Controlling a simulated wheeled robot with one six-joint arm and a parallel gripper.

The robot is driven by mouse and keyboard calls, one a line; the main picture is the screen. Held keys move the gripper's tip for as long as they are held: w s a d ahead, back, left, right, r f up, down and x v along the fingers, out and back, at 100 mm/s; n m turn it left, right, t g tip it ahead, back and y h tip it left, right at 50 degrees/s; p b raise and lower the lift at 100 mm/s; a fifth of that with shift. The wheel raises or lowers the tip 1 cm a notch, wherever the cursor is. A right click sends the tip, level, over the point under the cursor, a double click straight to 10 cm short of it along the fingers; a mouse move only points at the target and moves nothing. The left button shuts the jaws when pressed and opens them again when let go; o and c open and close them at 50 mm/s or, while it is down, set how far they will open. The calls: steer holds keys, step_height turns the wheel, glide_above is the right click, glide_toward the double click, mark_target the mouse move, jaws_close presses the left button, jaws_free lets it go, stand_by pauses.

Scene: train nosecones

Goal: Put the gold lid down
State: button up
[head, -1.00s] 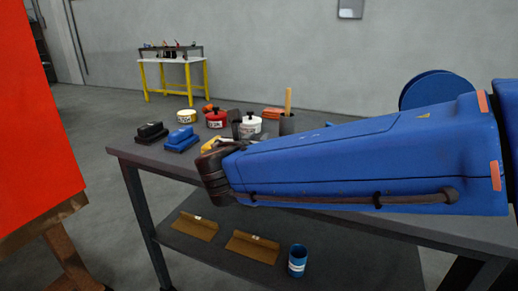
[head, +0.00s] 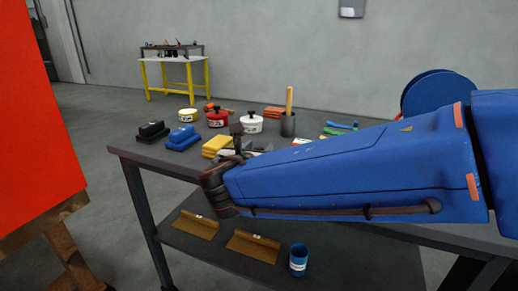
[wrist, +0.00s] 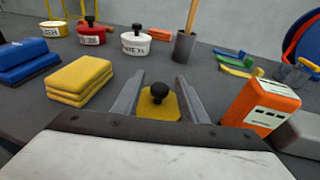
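The gold lid (wrist: 170,108) with its black knob is between the two fingers of my gripper (wrist: 160,78) in the wrist view. The fingers are close on both its sides, and it looks held. It is low over the grey table top; I cannot tell whether it touches the table. In the head view my gripper (head: 240,151) is partly behind my arm, and the lid is not clear there. A yellow can (head: 187,115) stands at the back of the table with no black knob on top; it also shows in the wrist view (wrist: 54,29).
Stacked yellow sponges (wrist: 80,80) lie left of my gripper. An orange box (wrist: 262,106) stands close on its right. Behind are a red pot (wrist: 92,36), a white pot (wrist: 136,42) and a dark cup with a stick (wrist: 184,46). Blue blocks (wrist: 28,60) lie farther left.

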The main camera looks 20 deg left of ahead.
steer(key=v, duration=1.2)
stand_by(0.3)
